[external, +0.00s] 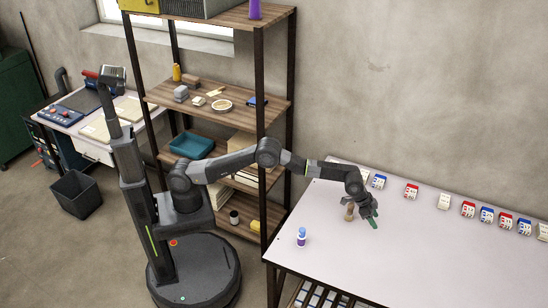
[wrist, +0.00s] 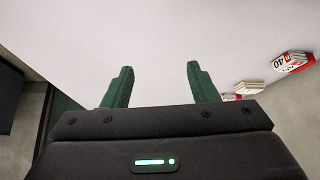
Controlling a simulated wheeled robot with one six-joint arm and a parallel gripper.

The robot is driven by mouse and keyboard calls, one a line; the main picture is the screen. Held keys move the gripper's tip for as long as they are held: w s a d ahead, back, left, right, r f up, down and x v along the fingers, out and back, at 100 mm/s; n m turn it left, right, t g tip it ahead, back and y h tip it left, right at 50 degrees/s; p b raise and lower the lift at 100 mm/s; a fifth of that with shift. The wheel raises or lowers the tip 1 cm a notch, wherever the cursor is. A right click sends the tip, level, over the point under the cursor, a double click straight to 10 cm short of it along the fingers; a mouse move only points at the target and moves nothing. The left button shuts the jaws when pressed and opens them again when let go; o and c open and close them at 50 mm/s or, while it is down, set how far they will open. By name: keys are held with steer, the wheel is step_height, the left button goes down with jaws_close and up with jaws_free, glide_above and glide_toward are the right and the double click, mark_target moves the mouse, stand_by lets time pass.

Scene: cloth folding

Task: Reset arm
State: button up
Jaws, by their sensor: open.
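My gripper (external: 371,219) hangs over the left part of the white table (external: 420,260) at the end of my stretched-out arm. In the wrist view its two green fingers (wrist: 158,85) stand apart with nothing between them. No cloth is visible in either view.
A brown wooden-looking piece (external: 350,211) is beside the gripper. A small purple-and-blue bottle (external: 301,237) stands near the table's left edge. Several small boxes (external: 468,209) line the table's back edge. A shelf unit (external: 262,120) stands behind my arm. The table's middle is clear.

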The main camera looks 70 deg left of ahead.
steer(key=f, duration=0.3)
steer(key=d+f, duration=0.1)
steer(key=f, duration=0.3)
steer(key=s+d+f, duration=0.1)
steer(key=f, duration=0.2)
steer(key=shift+f+p, duration=0.15)
steer(key=shift+p, duration=0.15)
stand_by(0.7)
